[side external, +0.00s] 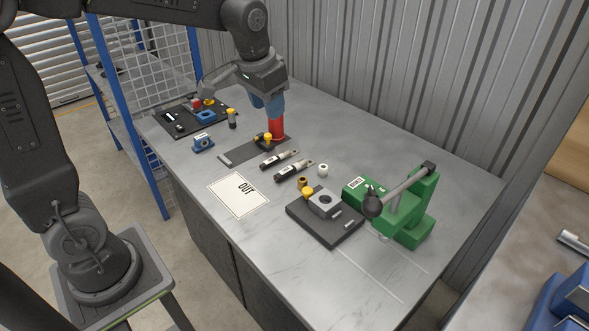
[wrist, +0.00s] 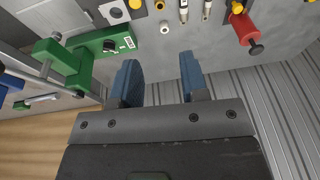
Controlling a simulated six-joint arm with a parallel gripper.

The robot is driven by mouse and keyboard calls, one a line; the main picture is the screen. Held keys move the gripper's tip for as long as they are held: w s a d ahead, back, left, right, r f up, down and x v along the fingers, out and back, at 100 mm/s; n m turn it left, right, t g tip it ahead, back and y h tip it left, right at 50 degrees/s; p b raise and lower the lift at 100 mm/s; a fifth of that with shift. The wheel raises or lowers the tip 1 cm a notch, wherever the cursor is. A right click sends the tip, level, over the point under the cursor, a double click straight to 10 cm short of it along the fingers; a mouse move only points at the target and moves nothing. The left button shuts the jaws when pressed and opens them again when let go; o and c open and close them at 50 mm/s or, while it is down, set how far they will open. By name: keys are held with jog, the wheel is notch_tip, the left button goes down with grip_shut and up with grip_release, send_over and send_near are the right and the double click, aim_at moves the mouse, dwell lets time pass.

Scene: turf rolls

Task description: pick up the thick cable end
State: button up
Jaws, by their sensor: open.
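Two cable ends with black sleeves and pale metal lugs lie side by side on the grey table. The thicker-looking one (side external: 293,170) is nearer the green press; in the wrist view it seems to be the left one (wrist: 184,10), cut by the top edge. The thinner one (side external: 279,158) lies beside it, toward the red cylinder. My gripper (side external: 266,108) is open and empty, above the far side of the table, up and away from both cable ends. In the wrist view its blue fingers (wrist: 158,58) stand apart with only bare table and wall between them.
A red cylinder (side external: 276,128) stands just below my gripper in the side view. A white ring (side external: 323,170), a dark fixture plate (side external: 345,236) and the green press (side external: 415,215) are nearby. An OUT sheet (side external: 238,194) lies in front. A corrugated wall (side external: 400,90) closes the back.

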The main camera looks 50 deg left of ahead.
jog(key=w+a+f+g, duration=0.1)
jog(key=w+a+f, duration=0.1)
jog(key=w+f, duration=0.35)
jog(key=g, duration=0.2)
send_over(292, 167)
jog(key=f, duration=1.6)
jog(key=shift+w+d, duration=0.25)
jog(key=shift+w, duration=0.15)
jog(key=shift+s+a+f, duration=0.15)
jog(key=shift+f, duration=1.35)
jog(key=shift+s+a+f, duration=0.15)
jog(key=shift+f, duration=1.35)
jog(key=shift+r, duration=0.1)
grip_shut()
